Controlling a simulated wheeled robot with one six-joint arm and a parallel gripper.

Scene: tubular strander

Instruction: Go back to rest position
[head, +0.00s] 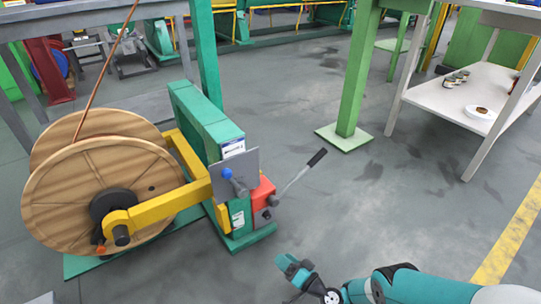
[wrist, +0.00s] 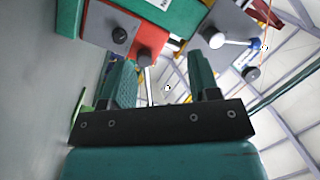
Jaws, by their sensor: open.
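My gripper (head: 296,270) is low in the head view at the bottom centre, to the right of the green stand (head: 207,118) and apart from it. My arm reaches in from the lower right. In the wrist view my gripper (wrist: 162,85) has its two green fingers spread, with nothing held between them. Beyond the fingers, the wrist view shows the red box (wrist: 138,45) and the grey plate with a blue-knobbed lever (wrist: 232,40).
A wooden cable reel (head: 95,195) sits on a yellow arm (head: 165,205) at left. The red box (head: 262,198) carries a black-handled lever (head: 300,175). A green post (head: 355,75) and a white shelf table (head: 470,95) stand behind. The grey floor between is clear.

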